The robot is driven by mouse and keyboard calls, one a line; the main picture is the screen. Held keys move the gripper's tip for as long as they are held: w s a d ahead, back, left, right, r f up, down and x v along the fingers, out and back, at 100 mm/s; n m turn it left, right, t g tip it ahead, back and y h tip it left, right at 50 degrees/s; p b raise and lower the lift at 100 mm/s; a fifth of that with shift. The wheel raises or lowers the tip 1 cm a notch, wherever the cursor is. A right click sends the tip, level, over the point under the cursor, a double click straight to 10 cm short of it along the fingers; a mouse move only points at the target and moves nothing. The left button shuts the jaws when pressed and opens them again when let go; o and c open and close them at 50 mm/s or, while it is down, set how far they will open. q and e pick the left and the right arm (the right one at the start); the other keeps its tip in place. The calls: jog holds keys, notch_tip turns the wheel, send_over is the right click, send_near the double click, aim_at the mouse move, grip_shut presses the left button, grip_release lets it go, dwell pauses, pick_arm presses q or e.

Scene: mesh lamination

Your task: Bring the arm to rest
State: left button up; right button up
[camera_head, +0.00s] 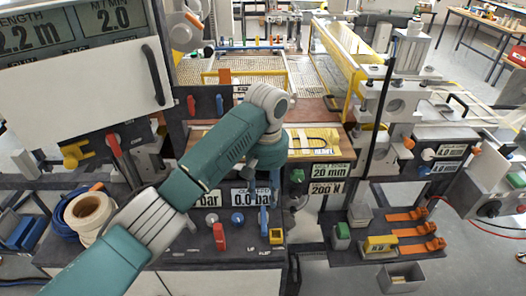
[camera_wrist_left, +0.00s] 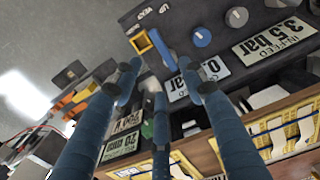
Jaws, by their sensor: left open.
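My left arm (camera_head: 216,152), teal with grey joints, reaches from the lower left of the head view to the middle of the machine front. Its wrist end is bent down in front of the control panel. In the left wrist view my left gripper (camera_wrist_left: 160,72) has its blue fingers spread apart with nothing between them. The fingers point at the panel's lower edge, near a yellow-framed switch (camera_wrist_left: 141,43) and a blue lever (camera_wrist_left: 162,48). I cannot tell whether they touch the panel. My right gripper is not in view.
The control panel carries a red lever (camera_head: 219,237), knobs and displays close to the arm. A wooden ledge (camera_head: 310,157) runs above it. A tape roll (camera_head: 88,211) is at left. A dark shelf with orange clamps (camera_head: 416,231) is at right, above a grey bin (camera_head: 401,277).

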pick_arm(q)
jog(key=s+f, duration=0.2)
jog(key=f, duration=0.1)
jog(key=s+f+m+h, duration=0.1)
jog(key=s+f, duration=0.1)
jog(key=f, duration=0.2)
jog(key=s+d+f+h, duration=0.1)
jog(key=s+f, duration=0.2)
jog(key=shift+s+f+m, duration=0.1)
jog(key=shift+f+m, duration=0.2)
jog(key=shift+m, duration=0.1)
jog(key=s+a+f+t, duration=0.1)
jog(key=s+a+f, duration=0.3)
jog(key=s+a, duration=0.25)
jog(key=s+a+f+t, duration=0.1)
jog(key=s+a+f, duration=0.3)
jog(key=s+a, duration=0.3)
jog(key=s+a+r+t+y, duration=0.2)
jog(key=s+a, duration=0.8)
jog(key=a, duration=0.1)
notch_tip(320, 180, down, 27)
jog(key=s+g+b, duration=0.2)
jog(key=b, duration=0.2)
jog(key=s+a+f+g+b, duration=0.1)
jog(key=s+a+f+b, duration=0.2)
jog(key=s+f, duration=1.4)
notch_tip(320, 180, down, 5)
jog(key=shift+s+r+m, duration=0.2)
jog(key=shift+m, duration=0.1)
